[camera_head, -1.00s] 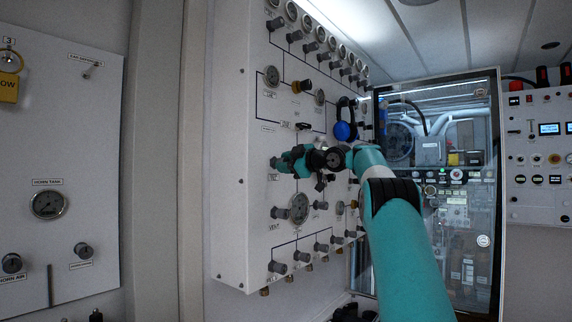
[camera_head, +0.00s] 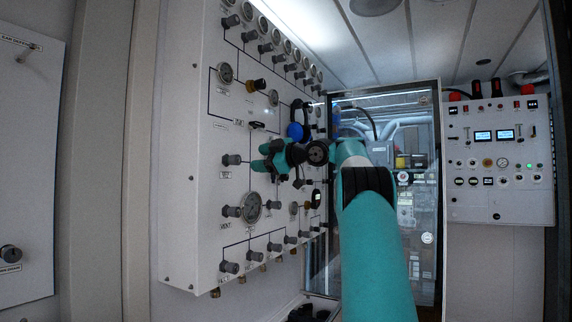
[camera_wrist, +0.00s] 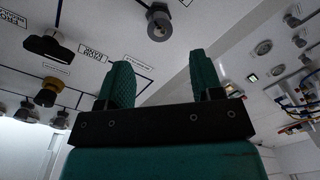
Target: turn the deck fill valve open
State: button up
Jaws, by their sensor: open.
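My gripper (camera_head: 259,157) is open and empty in front of the white valve panel (camera_head: 206,195). In the wrist view its two teal fingers (camera_wrist: 160,62) stand apart with nothing between them. A grey round knob (camera_wrist: 159,25) lies beyond the fingertips, apart from them. A black-handled valve (camera_wrist: 48,46) is to the left of the fingers, beside a label that seems to read "from bank". In the head view a grey knob (camera_head: 232,160) is just left of the gripper. The labels are too small to tell which valve is the deck fill valve.
Several gauges and knobs crowd the panel, including a large gauge (camera_head: 250,207) below my gripper. A blue object (camera_head: 296,131) hangs behind the gripper. A glazed cabinet (camera_head: 428,190) and a control box (camera_head: 499,200) stand to the right.

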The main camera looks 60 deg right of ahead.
jog(key=s+d, duration=0.1)
jog(key=s, duration=0.7)
jog(key=shift+s+r+b, duration=0.2)
jog(key=shift+s+b, duration=0.15)
jog(key=shift+b, duration=0.05)
jog(key=shift+w+a, duration=0.1)
